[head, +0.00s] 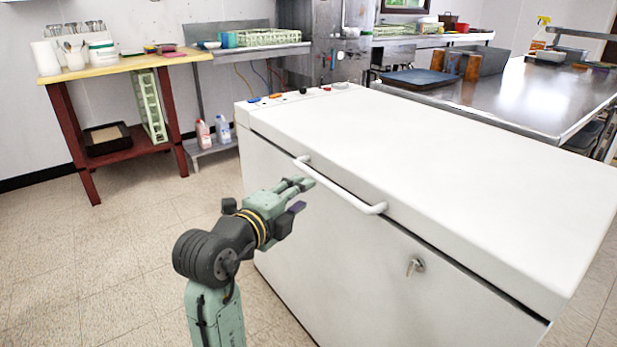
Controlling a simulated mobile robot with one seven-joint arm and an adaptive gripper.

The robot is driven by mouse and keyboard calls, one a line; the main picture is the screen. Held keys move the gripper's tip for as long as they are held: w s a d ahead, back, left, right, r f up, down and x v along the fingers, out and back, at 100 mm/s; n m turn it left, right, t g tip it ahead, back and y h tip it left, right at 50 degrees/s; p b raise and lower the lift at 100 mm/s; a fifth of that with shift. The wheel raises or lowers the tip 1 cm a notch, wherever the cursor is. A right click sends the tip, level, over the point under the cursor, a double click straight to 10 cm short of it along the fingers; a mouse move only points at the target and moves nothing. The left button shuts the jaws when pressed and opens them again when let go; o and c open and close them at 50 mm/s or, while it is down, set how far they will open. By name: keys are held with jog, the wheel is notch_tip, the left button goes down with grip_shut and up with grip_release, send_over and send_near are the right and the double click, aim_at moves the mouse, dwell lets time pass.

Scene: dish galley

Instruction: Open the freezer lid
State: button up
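The white chest freezer (330,250) stands at the centre and right. Its lid (430,150) is shut flat on the body. A white bar handle (340,186) runs along the lid's front edge. My gripper (302,190) reaches from the lower left towards the handle's left end. Its fingers are near the handle and slightly below it; I cannot tell whether they touch it. The fingers look spread apart, with nothing seen between them. A key lock (415,265) sits on the freezer's front below the handle.
A yellow-topped table (125,64) with red legs stands at the back left. A steel counter (520,97) stands behind the freezer on the right. Two bottles (213,131) sit on a low shelf. The tiled floor (110,260) left of the freezer is clear.

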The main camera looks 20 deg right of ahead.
aim_at(324, 184)
jog(key=x, duration=0.3)
jog(key=p+x, duration=0.1)
jog(key=x, duration=0.7)
jog(key=shift+s+d+f+p, duration=0.3)
jog(key=shift+c, duration=0.5)
grip_shut()
